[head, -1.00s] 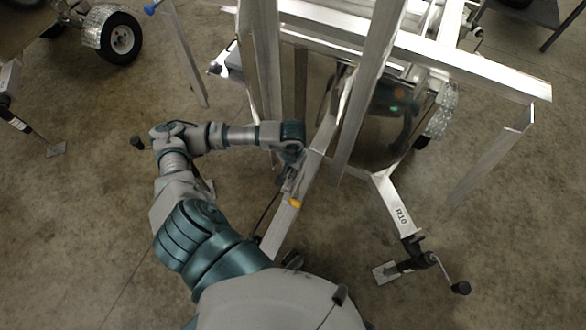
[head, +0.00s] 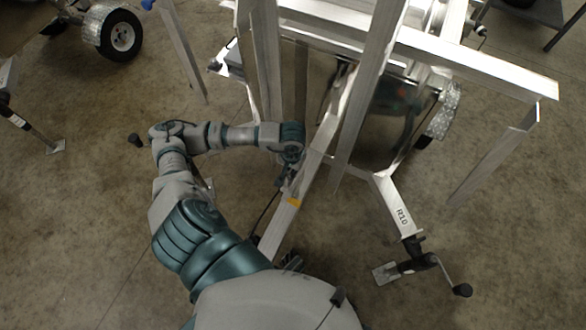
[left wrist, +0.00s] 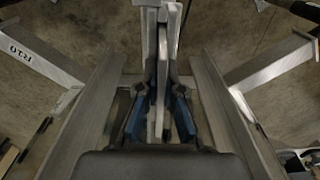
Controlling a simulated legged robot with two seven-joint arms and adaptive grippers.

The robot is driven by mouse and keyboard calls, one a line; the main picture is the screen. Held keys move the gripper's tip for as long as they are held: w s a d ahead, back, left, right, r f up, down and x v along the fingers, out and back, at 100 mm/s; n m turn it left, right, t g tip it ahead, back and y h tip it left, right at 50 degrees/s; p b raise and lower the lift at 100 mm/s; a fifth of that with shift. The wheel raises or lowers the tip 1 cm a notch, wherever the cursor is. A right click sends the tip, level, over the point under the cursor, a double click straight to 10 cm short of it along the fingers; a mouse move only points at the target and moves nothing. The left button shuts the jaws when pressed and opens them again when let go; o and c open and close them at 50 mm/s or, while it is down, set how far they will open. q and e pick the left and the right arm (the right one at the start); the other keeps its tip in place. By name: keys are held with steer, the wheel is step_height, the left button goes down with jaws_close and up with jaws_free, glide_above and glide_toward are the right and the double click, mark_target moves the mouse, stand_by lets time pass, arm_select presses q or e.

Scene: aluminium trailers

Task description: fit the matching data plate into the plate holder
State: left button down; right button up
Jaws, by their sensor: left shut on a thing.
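In the left wrist view the blue fingers of this gripper (left wrist: 159,115) are shut on a thin, light grey piece (left wrist: 159,118), seen nearly edge-on. It looks like a data plate, but I cannot read any marking on it. A small yellow-orange patch (head: 294,201) is on the beam just below the gripper. I cannot make out the plate holder for certain. My right gripper is not in view.
A leg marked R10 (head: 401,215) with a crank jack (head: 428,262) is at the right. Concrete floor (head: 90,215) is open at the left.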

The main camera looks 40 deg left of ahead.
arm_select(q)
steer(key=shift+f, duration=0.25)
steer(key=c, duration=1.2)
jaws_free()
steer(key=shift+c, duration=0.2)
step_height(320, 180, up, 12)
steer(key=shift+f, duration=0.1)
